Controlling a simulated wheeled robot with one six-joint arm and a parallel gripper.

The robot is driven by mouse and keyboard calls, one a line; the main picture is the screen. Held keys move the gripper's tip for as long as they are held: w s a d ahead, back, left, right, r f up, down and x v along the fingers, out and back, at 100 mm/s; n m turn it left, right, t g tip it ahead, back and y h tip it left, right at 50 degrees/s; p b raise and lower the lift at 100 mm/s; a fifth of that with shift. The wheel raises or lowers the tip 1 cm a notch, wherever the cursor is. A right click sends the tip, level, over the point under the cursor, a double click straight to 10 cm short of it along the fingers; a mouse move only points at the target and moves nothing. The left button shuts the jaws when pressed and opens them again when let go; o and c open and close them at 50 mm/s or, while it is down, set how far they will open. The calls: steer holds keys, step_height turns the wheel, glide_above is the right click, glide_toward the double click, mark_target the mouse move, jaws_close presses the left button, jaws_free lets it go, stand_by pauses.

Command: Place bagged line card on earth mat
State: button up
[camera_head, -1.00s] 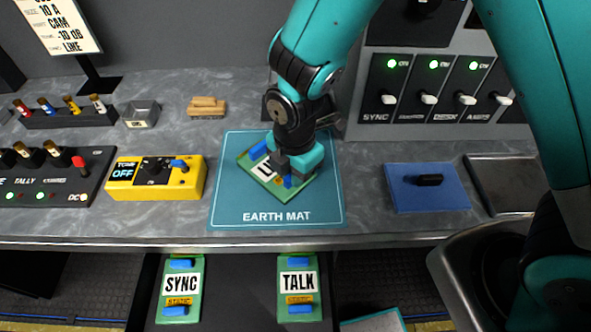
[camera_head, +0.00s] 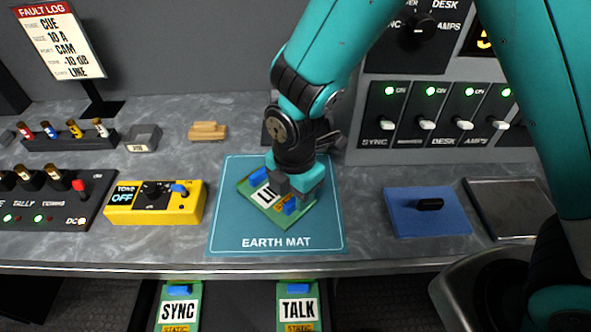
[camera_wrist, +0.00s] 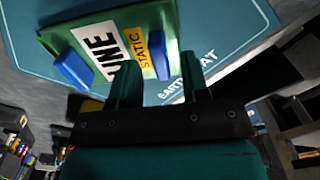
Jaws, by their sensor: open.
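The line card (camera_head: 259,197) is a green board with a white "LINE" label, an orange "STATIC" label and blue blocks at its ends. It lies at an angle on the teal earth mat (camera_head: 224,226), inside the mat's outline. In the wrist view the card (camera_wrist: 112,38) is at upper left on the mat (camera_wrist: 222,22). My gripper (camera_head: 290,188) is low over the card's right side and hides part of it.
A yellow tone box (camera_head: 150,212) is left of the mat. A blue pad with a black handle (camera_head: 428,222) is right. The switch panel (camera_head: 440,115) rises behind.

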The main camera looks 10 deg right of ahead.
step_height(320, 180, up, 10)
steer(key=s+d+r+m+y, duration=0.2)
steer(key=s+r+m, duration=0.3)
steer(key=m, duration=0.4)
steer(key=s+d+r+m+y, duration=0.2)
steer(key=s+d+r+m, duration=0.2)
steer(key=s+m, duration=0.4)
steer(key=shift+s+d+r+m+b, duration=0.2)
steer(key=shift+d+r+m+b, duration=0.15)
steer(key=shift+r, duration=0.45)
steer(key=shift+a, duration=0.1)
